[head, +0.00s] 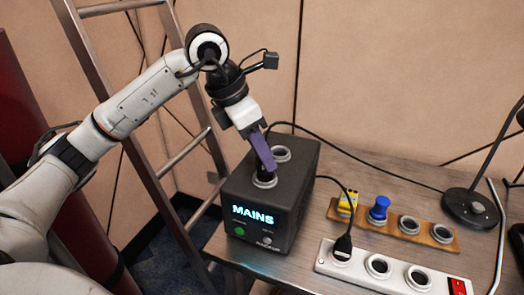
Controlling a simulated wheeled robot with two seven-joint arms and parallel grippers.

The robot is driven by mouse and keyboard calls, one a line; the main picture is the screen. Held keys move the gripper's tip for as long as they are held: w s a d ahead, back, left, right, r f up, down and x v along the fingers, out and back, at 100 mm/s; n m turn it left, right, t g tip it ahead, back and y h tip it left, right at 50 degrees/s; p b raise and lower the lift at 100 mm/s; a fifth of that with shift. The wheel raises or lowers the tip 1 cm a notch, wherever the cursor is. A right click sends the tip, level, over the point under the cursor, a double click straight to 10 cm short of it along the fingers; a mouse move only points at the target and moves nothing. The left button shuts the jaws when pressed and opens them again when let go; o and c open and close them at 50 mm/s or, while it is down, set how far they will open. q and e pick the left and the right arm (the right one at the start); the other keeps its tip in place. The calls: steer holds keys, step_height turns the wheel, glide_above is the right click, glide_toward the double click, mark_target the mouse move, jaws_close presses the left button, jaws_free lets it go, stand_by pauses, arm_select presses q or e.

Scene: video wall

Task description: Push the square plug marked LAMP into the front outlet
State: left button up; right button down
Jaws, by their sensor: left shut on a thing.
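My left gripper (263,164) points down over the top of the black box marked MAINS (232,190). It is shut on a dark plug (266,178), which is at the front outlet (263,183), a light ring on the box's top. The plug is mostly hidden by the fingers, so its shape, any LAMP mark and how deep it sits cannot be told. The back outlet (281,155) is partly behind the gripper and looks empty. My right gripper is not in view.
A wooden rack (420,237) holds a yellow plug (346,205) and a blue plug (379,208). A white power strip (397,279) has a black corded plug (342,245) in it. A desk lamp (470,209) stands right. A ladder (186,153) stands behind my left arm.

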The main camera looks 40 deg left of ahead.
arm_select(q)
steer(key=shift+f+b, duration=0.7)
steer(key=shift+f, duration=0.2)
stand_by(0.4)
steer(key=o, duration=1.7)
steer(key=shift+c, duration=0.2)
steer(key=shift+r, duration=0.2)
steer(key=shift+r+p, duration=2.6)
steer(key=shift+r, duration=0.3)
